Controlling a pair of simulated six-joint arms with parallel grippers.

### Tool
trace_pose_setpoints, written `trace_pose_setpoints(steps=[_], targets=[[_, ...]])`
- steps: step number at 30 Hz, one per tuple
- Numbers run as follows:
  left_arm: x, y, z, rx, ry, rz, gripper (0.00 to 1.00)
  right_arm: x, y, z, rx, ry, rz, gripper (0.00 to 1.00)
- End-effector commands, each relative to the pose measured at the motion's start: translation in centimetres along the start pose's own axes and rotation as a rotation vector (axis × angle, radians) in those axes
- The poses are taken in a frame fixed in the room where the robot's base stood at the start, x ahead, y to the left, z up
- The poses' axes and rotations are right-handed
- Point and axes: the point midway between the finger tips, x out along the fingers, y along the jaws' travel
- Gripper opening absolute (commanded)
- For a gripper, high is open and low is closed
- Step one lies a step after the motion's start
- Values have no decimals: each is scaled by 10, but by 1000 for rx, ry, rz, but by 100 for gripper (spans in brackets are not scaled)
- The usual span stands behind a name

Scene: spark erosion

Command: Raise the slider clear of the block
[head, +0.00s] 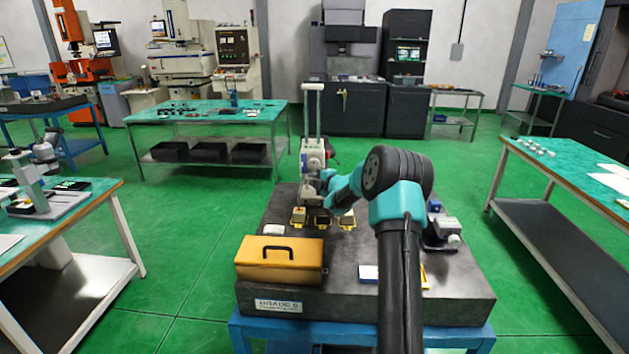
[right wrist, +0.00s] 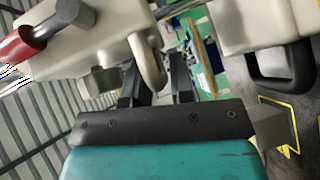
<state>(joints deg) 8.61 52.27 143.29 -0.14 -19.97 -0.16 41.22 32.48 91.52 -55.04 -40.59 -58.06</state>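A cream height gauge with a tall pale column (head: 305,112) stands towards the back of the dark granite plate (head: 400,287). Its cream slider (head: 313,152) sits low on the column. My right gripper (head: 325,183) is at the slider's front, partly hidden by my own wrist. In the right wrist view, the two black fingers (right wrist: 156,82) are apart. A rounded cream lug (right wrist: 150,62) of the gauge shows at the left finger; I cannot tell whether they touch. Small pieces (head: 322,221) on yellow markings stand in front of the gauge. Contact between slider and block is hidden. My left gripper is not in view.
A yellow case with a black handle (head: 280,262) sits at the plate's front left. A grey instrument (head: 441,232) stands at its right. A small white and blue piece (head: 368,273) lies in the middle. Green-topped benches stand to either side.

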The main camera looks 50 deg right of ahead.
Motion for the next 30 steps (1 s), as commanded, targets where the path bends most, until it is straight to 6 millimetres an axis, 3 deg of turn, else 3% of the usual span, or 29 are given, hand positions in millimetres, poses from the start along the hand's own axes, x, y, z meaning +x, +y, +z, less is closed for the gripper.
trace_pose_setpoints(steps=[2, 9, 20, 23, 30], targets=[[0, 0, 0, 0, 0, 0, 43, 0, 0, 0, 0, 0, 0, 22], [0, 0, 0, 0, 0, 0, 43, 0, 0, 0, 0, 0, 0, 0], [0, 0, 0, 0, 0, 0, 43, -1, 0, 0, 0, 0, -1, 0], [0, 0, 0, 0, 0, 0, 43, -2, 9, -1, -2, 1, 1, 0], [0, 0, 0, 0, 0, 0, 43, -9, 51, -8, -4, 0, 3, 0]])
